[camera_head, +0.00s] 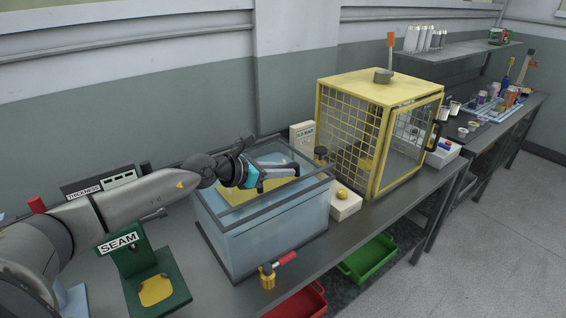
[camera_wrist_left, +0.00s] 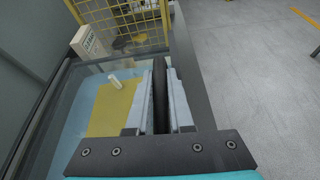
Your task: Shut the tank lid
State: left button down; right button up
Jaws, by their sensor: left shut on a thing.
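The tank (camera_head: 265,240) is a clear box of pale blue water with a yellow panel inside, standing on the bench. Its lid, a clear sheet in a dark grey frame (camera_head: 282,208), lies over the top, level or nearly so. I cannot tell whether it touches the rim all round. My left gripper (camera_head: 296,170) is over the lid near its front right part. In the left wrist view, the left gripper (camera_wrist_left: 172,80) is shut on a dark bar (camera_wrist_left: 175,50), which looks like the lid's handle, beside the lid frame (camera_wrist_left: 196,80). My right gripper is not in view.
A yellow mesh cabinet (camera_head: 350,125) and a white box with a yellow button (camera_head: 345,204) stand right of the tank. A valve with a red handle (camera_head: 268,276) is in front. A green SEAM stand (camera_head: 130,262) is at left. Green (camera_head: 368,260) and red (camera_head: 302,304) bins sit below.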

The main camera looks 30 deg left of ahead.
pick_arm(q)
jog(key=shift+d+f, duration=0.2)
jog(key=shift+f, duration=0.65)
jog(key=shift+s+d+f+b, duration=0.1)
jog(key=shift+s+f+b, duration=0.05)
jog(key=shift+f+b, duration=0.25)
jog(key=shift+f, duration=0.2)
jog(key=c, duration=0.8)
grip_release()
jog(key=shift+r, duration=0.1)
